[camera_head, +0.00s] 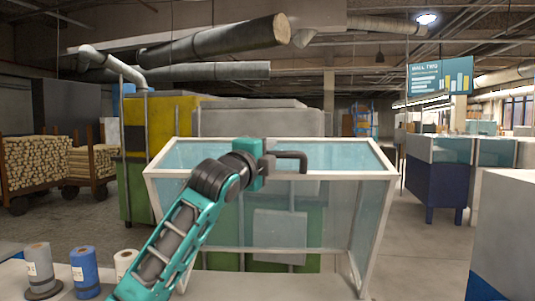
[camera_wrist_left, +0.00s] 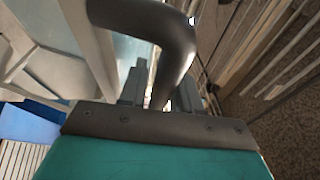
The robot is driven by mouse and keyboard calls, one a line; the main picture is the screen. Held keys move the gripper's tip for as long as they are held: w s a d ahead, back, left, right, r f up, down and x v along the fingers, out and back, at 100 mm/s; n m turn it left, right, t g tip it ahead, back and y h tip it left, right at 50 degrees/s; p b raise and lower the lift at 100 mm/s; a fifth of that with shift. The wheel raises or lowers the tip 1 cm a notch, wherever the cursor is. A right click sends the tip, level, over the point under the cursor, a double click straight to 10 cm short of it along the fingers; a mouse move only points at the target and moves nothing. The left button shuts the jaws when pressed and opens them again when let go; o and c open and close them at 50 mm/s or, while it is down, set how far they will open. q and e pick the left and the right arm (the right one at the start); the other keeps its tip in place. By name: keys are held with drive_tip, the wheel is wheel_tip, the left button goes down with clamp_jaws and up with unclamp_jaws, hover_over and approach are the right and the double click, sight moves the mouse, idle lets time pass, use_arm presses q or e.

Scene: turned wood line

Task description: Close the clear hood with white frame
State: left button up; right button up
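The clear hood with white frame (camera_head: 336,174) stands in front of me in the head view, its wide top edge and see-through panels facing me. A dark bent handle (camera_head: 293,155) sticks out at the middle of its upper front bar. My left gripper (camera_head: 270,158) is at this handle, its arm reaching up from the lower left. In the left wrist view the dark handle (camera_wrist_left: 176,50) runs between the two grey fingers of my left gripper (camera_wrist_left: 166,92), which appear closed on it. The fingertips are partly hidden by the handle. My right gripper is in neither view.
Spools (camera_head: 84,272) stand on a surface at the lower left. A yellow and green machine (camera_head: 135,175) is behind the hood. Log carts (camera_head: 35,165) stand at the far left. A blue cabinet (camera_head: 437,185) and a pale block (camera_head: 505,220) are at the right, with open floor between.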

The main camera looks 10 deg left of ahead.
use_arm(q)
clamp_jaws()
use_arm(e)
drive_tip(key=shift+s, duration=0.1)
use_arm(q)
drive_tip(key=shift+f, duration=0.1)
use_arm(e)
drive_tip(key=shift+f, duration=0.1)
use_arm(q)
drive_tip(key=shift+s+f+b, duration=0.3)
drive_tip(key=shift+s+b, duration=0.15)
drive_tip(key=shift+b, duration=0.05)
drive_tip(key=s+d+f+m+t+h+b, duration=0.2)
drive_tip(key=s+f+b, duration=0.6)
drive_tip(key=s+b, duration=0.2)
drive_tip(key=s+d+f+m+t+h+b, duration=0.2)
drive_tip(key=s+f+t+b, duration=0.1)
drive_tip(key=s+f+b, duration=0.5)
drive_tip(key=s+b, duration=0.2)
drive_tip(key=s, duration=0.2)
drive_tip(key=shift+s+d+m+t+b, duration=0.15)
drive_tip(key=shift+d+m+t+b, duration=0.15)
drive_tip(key=shift+d+m+b, duration=0.1)
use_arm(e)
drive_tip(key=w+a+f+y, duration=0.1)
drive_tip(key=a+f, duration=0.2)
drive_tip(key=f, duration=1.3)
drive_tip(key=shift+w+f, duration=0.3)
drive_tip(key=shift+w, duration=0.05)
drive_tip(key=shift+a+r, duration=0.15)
